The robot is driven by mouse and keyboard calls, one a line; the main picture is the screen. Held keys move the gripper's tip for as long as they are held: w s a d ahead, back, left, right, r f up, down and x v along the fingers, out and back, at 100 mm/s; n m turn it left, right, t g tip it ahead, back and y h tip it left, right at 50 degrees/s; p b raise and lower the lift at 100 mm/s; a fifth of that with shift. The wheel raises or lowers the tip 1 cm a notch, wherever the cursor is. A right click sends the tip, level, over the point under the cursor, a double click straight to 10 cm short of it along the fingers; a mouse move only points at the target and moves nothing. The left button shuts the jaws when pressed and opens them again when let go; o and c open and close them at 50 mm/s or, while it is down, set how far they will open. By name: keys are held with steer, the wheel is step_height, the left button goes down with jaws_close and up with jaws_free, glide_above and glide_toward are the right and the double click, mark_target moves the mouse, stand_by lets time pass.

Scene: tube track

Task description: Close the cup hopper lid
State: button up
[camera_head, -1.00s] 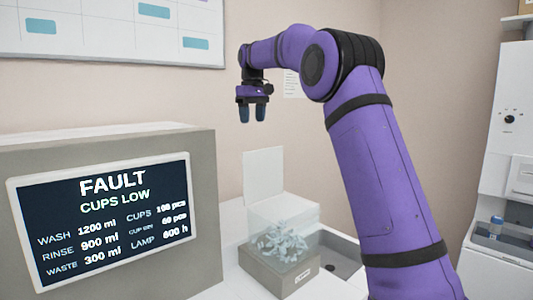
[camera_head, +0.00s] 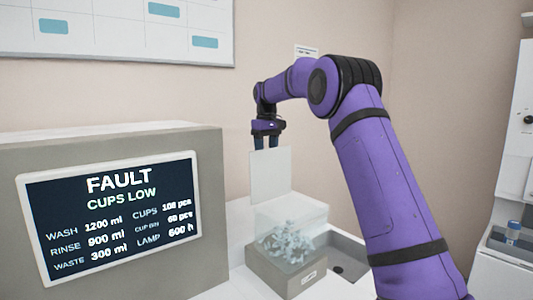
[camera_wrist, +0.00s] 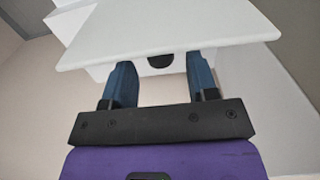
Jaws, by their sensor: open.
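The cup hopper (camera_head: 290,245) is a clear box on a grey base, holding several small pale cups. Its white lid (camera_head: 270,176) stands upright, open, at the hopper's back edge. My gripper (camera_head: 266,142) is open, pointing down at the lid's top edge. In the wrist view the lid (camera_wrist: 165,38) spans the top, and the fingertips of my gripper (camera_wrist: 160,80) reach its near edge, one on each side of a dark spot. I cannot tell whether they touch the lid.
A grey machine with a screen (camera_head: 110,215) reading "FAULT CUPS LOW" stands left of the hopper. A sink (camera_head: 345,262) lies to the right of the hopper. A white machine (camera_head: 505,210) stands at the far right. The wall is behind.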

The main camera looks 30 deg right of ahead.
steer(key=shift+f, duration=1.05)
jaws_close()
steer(key=shift+s, duration=0.1)
